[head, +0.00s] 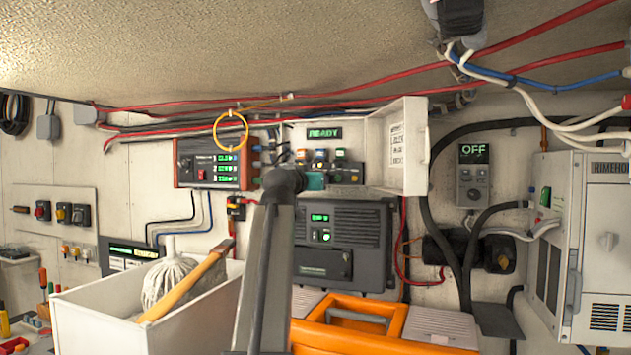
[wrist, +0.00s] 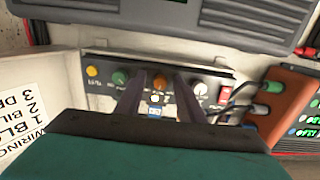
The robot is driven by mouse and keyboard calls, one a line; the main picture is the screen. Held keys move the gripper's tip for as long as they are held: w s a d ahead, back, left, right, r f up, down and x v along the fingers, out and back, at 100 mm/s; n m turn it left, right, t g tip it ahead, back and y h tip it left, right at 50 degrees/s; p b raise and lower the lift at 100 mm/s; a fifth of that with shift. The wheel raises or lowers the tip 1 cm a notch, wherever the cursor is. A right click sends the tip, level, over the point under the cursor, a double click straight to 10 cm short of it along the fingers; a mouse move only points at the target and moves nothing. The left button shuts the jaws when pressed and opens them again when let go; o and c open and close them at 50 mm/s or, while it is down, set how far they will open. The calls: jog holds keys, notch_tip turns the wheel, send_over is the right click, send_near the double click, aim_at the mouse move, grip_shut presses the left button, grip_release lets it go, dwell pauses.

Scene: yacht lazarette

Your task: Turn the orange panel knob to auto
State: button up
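The control panel shows in the wrist view (wrist: 100,72), upside down, with a row of coloured knobs. The orange knob (wrist: 161,80) sits in the middle of the row, between a green knob (wrist: 120,78) and a white knob (wrist: 200,88). My gripper (wrist: 159,82) is open, its two dark fingers apart on either side of the orange knob. I cannot tell whether they touch it. In the head view, my gripper (head: 313,181) is in front of the panel (head: 347,166), and my arm hides part of it. A display above the panel (head: 324,133) reads READY. The knob's pointer is too small to read.
An open white cover door (head: 408,147) stands right of the panel. A red-framed display unit (head: 212,163) and a yellow ring (head: 230,131) are at left. A dark grey unit (head: 343,245) is below. A white bin (head: 95,315) holds a mop. An orange box (head: 400,320) is at front.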

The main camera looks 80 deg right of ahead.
jog(key=shift+a, duration=0.1)
jog(key=w+a+b, duration=0.2)
jog(key=a+b, duration=0.1)
jog(key=a, duration=1)
jog(key=shift+w+a, duration=0.2)
jog(key=shift+w, duration=0.15)
jog(key=shift+f, duration=0.1)
